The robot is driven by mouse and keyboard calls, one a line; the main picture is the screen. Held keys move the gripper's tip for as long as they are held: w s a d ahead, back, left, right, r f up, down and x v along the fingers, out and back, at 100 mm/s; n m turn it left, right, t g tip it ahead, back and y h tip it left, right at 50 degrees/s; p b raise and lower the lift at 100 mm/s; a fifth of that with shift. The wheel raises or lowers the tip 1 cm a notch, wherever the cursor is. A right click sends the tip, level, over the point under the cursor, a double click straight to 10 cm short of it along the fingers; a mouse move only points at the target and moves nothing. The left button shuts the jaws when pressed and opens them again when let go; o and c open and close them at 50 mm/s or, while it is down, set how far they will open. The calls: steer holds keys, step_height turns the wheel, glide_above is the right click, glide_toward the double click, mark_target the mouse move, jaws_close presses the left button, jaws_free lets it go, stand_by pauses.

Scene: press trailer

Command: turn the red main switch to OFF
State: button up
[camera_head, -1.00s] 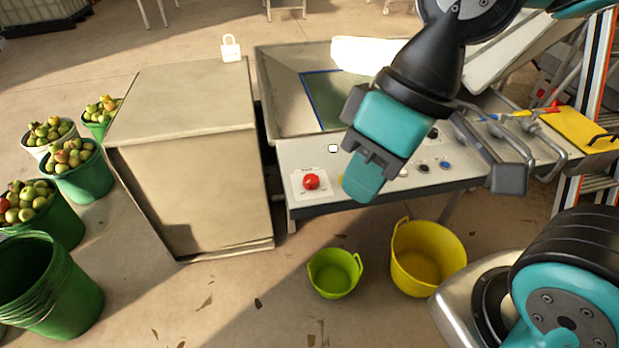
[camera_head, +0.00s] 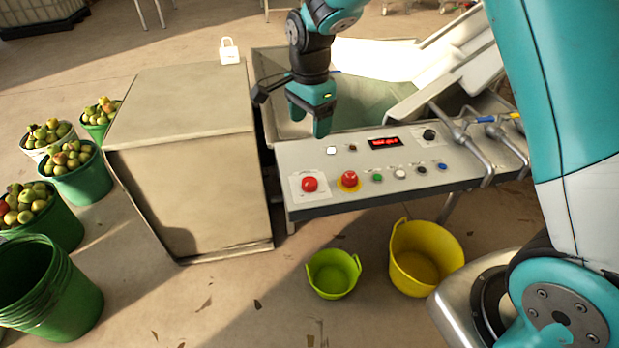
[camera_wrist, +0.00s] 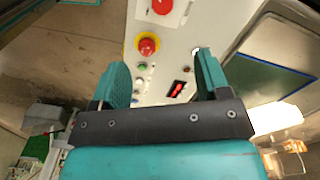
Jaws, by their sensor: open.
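The red main switch (camera_head: 309,184) is a red knob on a white square plate at the left end of the grey control panel (camera_head: 300,152). In the wrist view the switch (camera_wrist: 162,6) shows at the top edge, partly cut off. My gripper (camera_head: 309,116) is open and empty above the back left of the panel, apart from the switch. In the wrist view its two teal fingers (camera_wrist: 160,76) are spread, with panel buttons showing between them. The direction the switch points is too small to tell.
A red mushroom button (camera_head: 349,178) on a yellow ring sits right of the switch, with several small buttons beyond it. A red display (camera_head: 384,142) is behind them. A metal cabinet (camera_head: 190,150) stands left. Bent metal handles (camera_head: 468,140) rise at the right.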

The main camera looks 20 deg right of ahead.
mark_target(309, 181)
steer(key=shift+m, duration=0.3)
steer(key=f, duration=0.6)
steer(key=f+p, duration=0.1)
steer(key=f, duration=1.1)
steer(key=shift+w+d, duration=0.1)
steer(key=shift+w, duration=0.2)
steer(key=shift+c, duration=0.2)
steer(key=c, duration=0.9)
